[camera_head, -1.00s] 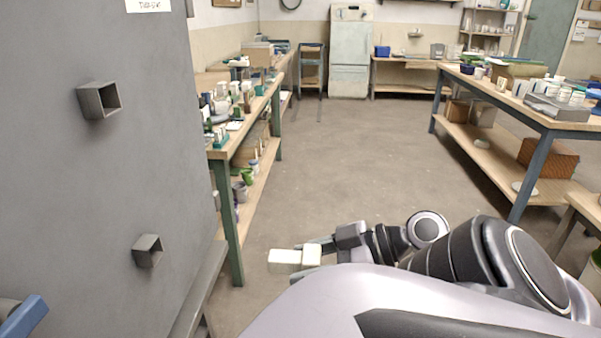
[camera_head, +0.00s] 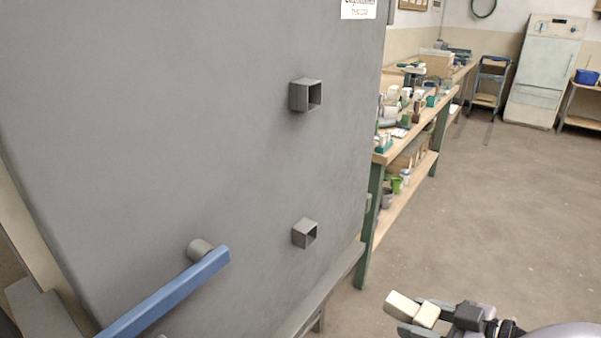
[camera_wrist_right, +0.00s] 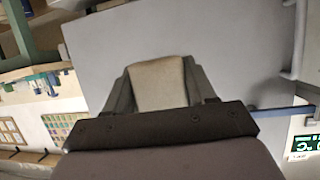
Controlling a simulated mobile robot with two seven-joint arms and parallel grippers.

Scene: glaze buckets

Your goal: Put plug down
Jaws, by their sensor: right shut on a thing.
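My right gripper (camera_head: 425,313) is at the bottom right of the head view, shut on a cream-white block-shaped plug (camera_head: 401,303). In the right wrist view the plug (camera_wrist_right: 158,84) sits between the two dark fingers of the gripper (camera_wrist_right: 160,88). The plug is held in the air over the floor, apart from the grey cabinet. The grey cabinet (camera_head: 230,150) fills the left of the head view. My left gripper is not in view.
A blue handle bar (camera_head: 170,290) stands out from the cabinet at the lower left. A ledge (camera_head: 325,290) runs along the cabinet's base. A crowded workbench (camera_head: 440,110) stands behind it. The concrete floor (camera_head: 490,210) at right is open.

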